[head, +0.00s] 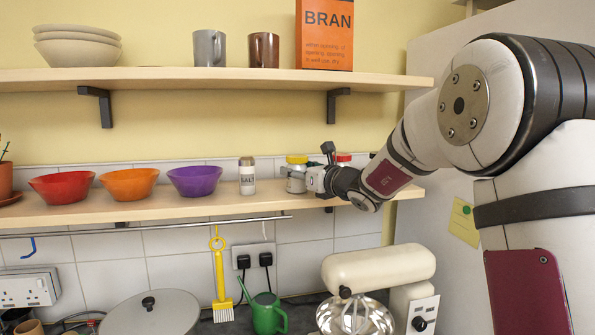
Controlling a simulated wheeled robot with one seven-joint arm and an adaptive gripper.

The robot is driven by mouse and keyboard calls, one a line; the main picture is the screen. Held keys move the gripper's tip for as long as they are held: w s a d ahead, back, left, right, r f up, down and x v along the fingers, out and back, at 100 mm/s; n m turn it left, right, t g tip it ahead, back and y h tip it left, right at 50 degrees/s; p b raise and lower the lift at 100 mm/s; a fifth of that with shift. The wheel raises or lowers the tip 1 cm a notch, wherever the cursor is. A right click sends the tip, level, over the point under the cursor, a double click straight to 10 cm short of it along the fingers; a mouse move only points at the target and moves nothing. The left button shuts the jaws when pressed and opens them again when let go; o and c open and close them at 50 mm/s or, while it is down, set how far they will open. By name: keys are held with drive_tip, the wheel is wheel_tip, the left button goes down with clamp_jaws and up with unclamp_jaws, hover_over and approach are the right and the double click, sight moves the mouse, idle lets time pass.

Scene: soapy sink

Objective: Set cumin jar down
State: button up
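A jar with a yellow lid (296,160) stands upright at the right part of the lower shelf (160,204). My gripper (308,178) is right beside it at shelf height, reaching in from the right and covering part of it. A red-lidded jar (344,157) shows behind my gripper, with most of its body hidden. I cannot read a cumin label on either jar. The fingers are small and partly hidden, so I cannot tell whether they are open or shut on a jar.
A salt jar (247,176) and purple (194,180), orange (129,184) and red (61,187) bowls line the lower shelf to the left. The upper shelf (220,76) is overhead. A stand mixer (378,266) stands below. Bare shelf shows at the right end.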

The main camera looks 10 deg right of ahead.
drive_tip(key=o, duration=0.4)
drive_tip(key=shift+o, duration=0.2)
drive_tip(key=shift+s+r, duration=0.1)
drive_tip(key=shift+r, duration=0.05)
drive_tip(key=v, duration=1.1)
drive_tip(key=shift+s+d+b, duration=0.15)
drive_tip(key=shift+s+b, duration=0.2)
drive_tip(key=shift+s, duration=0.05)
